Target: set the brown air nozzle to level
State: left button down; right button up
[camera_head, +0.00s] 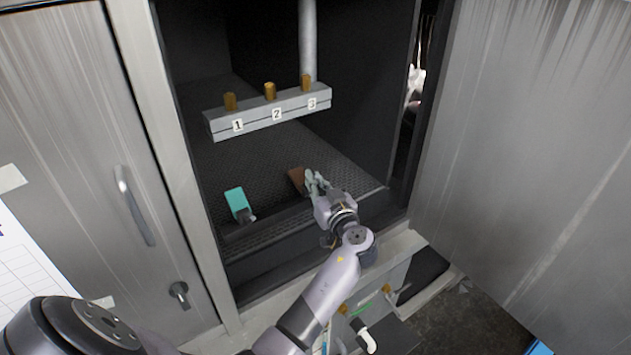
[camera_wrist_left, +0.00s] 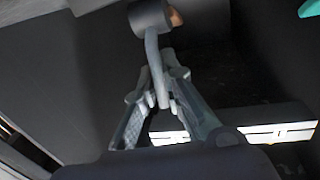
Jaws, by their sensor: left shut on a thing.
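The brown air nozzle (camera_head: 297,180) sits low inside the open cabinet, at the front of the mesh floor, and is partly hidden by my left gripper (camera_head: 314,183). In the left wrist view only a small brown piece (camera_wrist_left: 175,17) shows behind a dark cylinder, with a grey bent stem running down from it. My left gripper (camera_wrist_left: 158,95) is shut on this stem, with a finger on each side. The exact tilt of the nozzle is hard to tell. My right gripper is not in view.
A teal nozzle (camera_head: 237,202) lies to the left; it also shows in the left wrist view (camera_wrist_left: 310,8). A grey bar (camera_head: 290,105) with labels 1, 2, 3 and brown knobs is above. Cabinet doors stand left (camera_head: 75,130) and right (camera_head: 540,150). Pipe fittings (camera_head: 362,330) are below.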

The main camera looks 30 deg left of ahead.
pick_arm(q)
jog(key=shift+w+a+r+h+p, duration=0.1)
jog(key=shift+a+r+h+p, duration=0.15)
jog(key=shift+r+p, duration=0.2)
jog(key=g+h+p, duration=0.1)
jog(key=a+r+h+p, duration=0.1)
jog(key=shift+w+n+g+p, duration=0.25)
jog(key=shift+n+g+p, duration=0.05)
jog(key=shift+g+p, duration=0.1)
jog(key=shift+a+f+h, duration=0.1)
jog(key=shift+a+h, duration=0.1)
jog(key=shift+h, duration=0.15)
jog(key=shift+w+f, duration=0.1)
jog(key=shift+f, duration=0.1)
jog(key=c, duration=1.7)
grip_release()
